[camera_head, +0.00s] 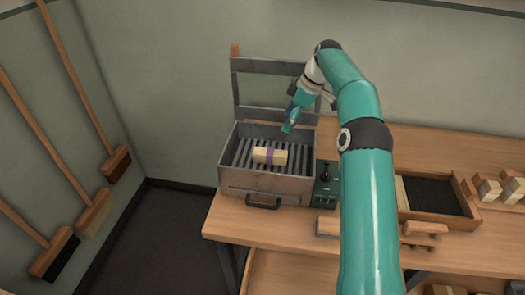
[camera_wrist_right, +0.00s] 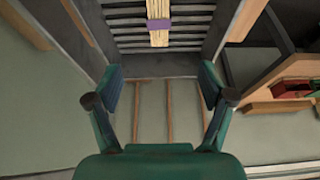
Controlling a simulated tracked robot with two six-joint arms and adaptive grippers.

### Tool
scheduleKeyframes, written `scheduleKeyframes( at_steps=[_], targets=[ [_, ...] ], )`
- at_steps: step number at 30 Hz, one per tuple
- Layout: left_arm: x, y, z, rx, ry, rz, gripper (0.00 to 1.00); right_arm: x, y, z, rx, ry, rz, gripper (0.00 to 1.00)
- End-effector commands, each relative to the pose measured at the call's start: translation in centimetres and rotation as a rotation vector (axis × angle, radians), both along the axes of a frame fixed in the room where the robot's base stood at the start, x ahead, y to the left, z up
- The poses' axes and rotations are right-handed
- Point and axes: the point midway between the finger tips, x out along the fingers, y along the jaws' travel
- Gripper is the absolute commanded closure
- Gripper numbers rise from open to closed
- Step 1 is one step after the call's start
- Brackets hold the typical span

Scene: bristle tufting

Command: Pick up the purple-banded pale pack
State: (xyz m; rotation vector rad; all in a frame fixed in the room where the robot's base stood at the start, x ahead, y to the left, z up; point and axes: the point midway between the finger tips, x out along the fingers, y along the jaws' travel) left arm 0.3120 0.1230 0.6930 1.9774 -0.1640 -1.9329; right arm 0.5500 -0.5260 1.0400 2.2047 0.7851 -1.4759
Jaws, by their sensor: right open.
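The pale pack with a purple band (camera_head: 263,155) lies on the dark slatted rack inside the metal box (camera_head: 266,187) in the head view. It also shows at the top of the right wrist view, where the pale pack (camera_wrist_right: 158,36) is cut off by the frame edge. My right gripper (camera_head: 289,127) is above the right rear part of the box, apart from the pack. In the right wrist view my right gripper (camera_wrist_right: 160,90) is open and empty, its two fingers wide apart. My left gripper is not in view.
The box has raised walls, a front handle (camera_head: 263,204) and an upright metal frame (camera_head: 237,90) behind it. A dark control unit (camera_head: 325,190) stands beside it. A wooden tray of dark bristles (camera_head: 434,195) sits further right. Brooms (camera_head: 85,75) lean on the left wall.

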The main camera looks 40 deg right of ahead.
Motion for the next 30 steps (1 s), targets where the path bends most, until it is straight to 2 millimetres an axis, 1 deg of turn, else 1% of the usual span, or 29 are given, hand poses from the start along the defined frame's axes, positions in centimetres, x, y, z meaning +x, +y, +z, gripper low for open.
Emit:
scheduleKeyframes(
  at_steps=[4,12,16,23,26,30],
  targets=[
    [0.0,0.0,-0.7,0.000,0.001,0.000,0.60,0.4,0.5,-2.5,0.002,0.003,-0.002,0.19],
    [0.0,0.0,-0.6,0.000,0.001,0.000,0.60,1.9,1.6,-7.7,0.003,0.005,-0.006,0.19],
    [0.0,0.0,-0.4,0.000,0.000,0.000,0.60,2.4,2.0,-9.4,0.001,0.004,-0.008,0.19],
    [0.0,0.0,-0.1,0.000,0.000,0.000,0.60,2.8,2.1,-10.6,0.001,0.002,-0.011,0.19],
    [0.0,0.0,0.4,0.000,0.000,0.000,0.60,2.9,2.2,-11.6,0.003,0.005,-0.011,0.19],
    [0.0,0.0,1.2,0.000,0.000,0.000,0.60,3.5,2.4,-13.6,0.003,0.004,-0.011,0.19]
  ],
)
